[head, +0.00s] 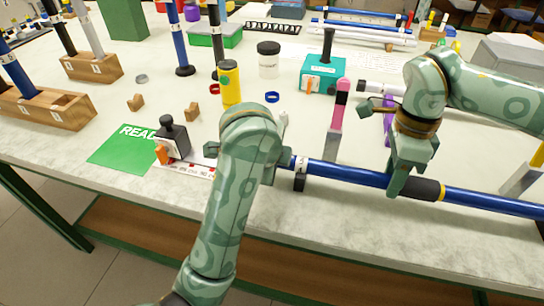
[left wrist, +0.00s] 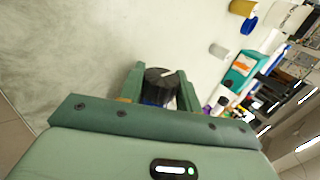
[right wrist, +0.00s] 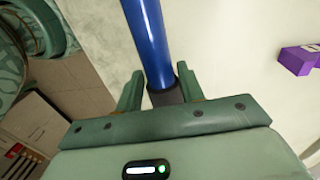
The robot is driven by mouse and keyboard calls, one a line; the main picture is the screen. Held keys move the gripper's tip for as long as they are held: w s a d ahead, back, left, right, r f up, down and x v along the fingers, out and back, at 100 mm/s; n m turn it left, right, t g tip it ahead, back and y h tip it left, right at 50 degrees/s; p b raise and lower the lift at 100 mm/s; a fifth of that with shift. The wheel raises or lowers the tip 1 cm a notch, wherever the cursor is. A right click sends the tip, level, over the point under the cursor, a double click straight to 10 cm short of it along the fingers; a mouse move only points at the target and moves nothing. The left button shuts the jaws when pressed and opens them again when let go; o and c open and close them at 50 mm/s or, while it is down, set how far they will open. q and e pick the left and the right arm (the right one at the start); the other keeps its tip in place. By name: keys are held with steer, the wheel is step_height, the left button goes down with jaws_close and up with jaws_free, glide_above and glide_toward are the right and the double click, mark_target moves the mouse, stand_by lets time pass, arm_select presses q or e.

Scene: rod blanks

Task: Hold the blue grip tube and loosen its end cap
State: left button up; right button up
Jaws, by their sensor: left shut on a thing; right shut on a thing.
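The blue grip tube (head: 350,173) lies level along the front right of the bench, with a black grip sleeve (head: 426,188) and a yellow ring. My right gripper (head: 402,180) is shut on the tube by the sleeve; the right wrist view shows the blue tube (right wrist: 150,40) running out past the fingers, with the dark sleeve (right wrist: 166,97) between them. My left gripper (head: 278,158) is shut at the tube's left end. In the left wrist view a black end cap (left wrist: 158,77) with a pale mark sits between its fingers. The arm mostly hides this end in the head view.
A small black block (head: 300,180) stands at the tube near its left end. A grey post with a pink and black top (head: 338,110) stands behind the tube. A green READY mat (head: 122,146), a black stamp-like block (head: 173,140) and a yellow jar (head: 230,85) are to the left.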

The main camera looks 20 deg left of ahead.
arm_select(q)
steer(key=o, duration=1)
